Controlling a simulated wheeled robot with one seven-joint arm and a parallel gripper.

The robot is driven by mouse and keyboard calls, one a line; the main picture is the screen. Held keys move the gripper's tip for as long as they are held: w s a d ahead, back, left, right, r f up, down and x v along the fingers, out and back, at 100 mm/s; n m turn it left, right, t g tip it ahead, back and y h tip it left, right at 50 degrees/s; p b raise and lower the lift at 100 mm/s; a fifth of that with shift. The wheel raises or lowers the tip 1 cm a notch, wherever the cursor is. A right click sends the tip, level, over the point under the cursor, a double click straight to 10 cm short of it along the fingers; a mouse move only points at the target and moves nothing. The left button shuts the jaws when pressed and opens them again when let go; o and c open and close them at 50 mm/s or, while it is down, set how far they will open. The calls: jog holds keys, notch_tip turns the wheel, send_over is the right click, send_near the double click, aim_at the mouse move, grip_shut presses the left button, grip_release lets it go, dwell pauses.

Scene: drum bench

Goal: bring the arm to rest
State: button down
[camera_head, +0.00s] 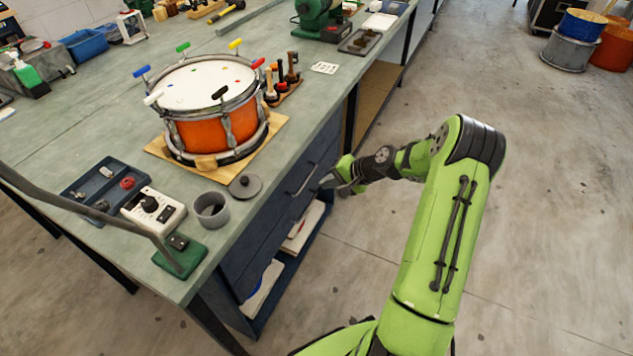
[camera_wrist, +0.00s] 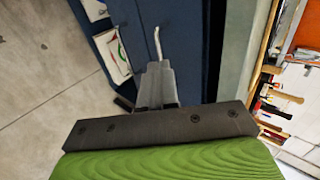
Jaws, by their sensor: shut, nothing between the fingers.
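My green arm reaches out beside the bench in the head view, over the floor. My gripper (camera_head: 338,178) is at the front of the bench's blue drawer unit (camera_head: 268,222), below the bench top's level. In the wrist view my gripper (camera_wrist: 157,82) points at the blue drawer front (camera_wrist: 188,40). Its fingers are together with nothing between them. A drawer handle (camera_wrist: 157,44) shows just beyond the fingertips. I cannot tell whether the gripper touches the drawer front.
An orange drum (camera_head: 212,125) with coloured keys stands on a wooden board on the bench (camera_head: 95,135). A grey cup (camera_head: 211,209), a round lid (camera_head: 245,186) and a dial box (camera_head: 153,210) sit near the front edge. Open floor (camera_head: 540,200) lies to the right.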

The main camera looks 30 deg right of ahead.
jog(key=shift+s+d+r, duration=0.15)
jog(key=shift+r, duration=0.05)
jog(key=s+a+r+n+g+h+p, duration=0.1)
jog(key=s+a+r+n+p, duration=0.1)
jog(key=a+r, duration=0.35)
jog(key=s+a+r+n+g+h+p, duration=0.1)
jog(key=s+a+r+n+g+p, duration=0.15)
jog(key=r, duration=0.65)
jog(key=s+a+r+n+h+p, duration=0.2)
jog(key=s+a+r, duration=0.1)
jog(key=s+r, duration=0.45)
jog(key=s+a+r+n+h+p, duration=0.1)
jog(key=s+a+r+n+p, duration=0.1)
jog(key=s+a+r, duration=0.4)
jog(key=s+d+r+n+t+p, duration=0.1)
jog(key=s+r, duration=0.4)
jog(key=s, duration=0.7)
jog(key=shift+d+n+t+h+p, duration=0.35)
jog(key=shift+n+h+p, duration=0.1)
jog(key=shift+p, duration=0.1)
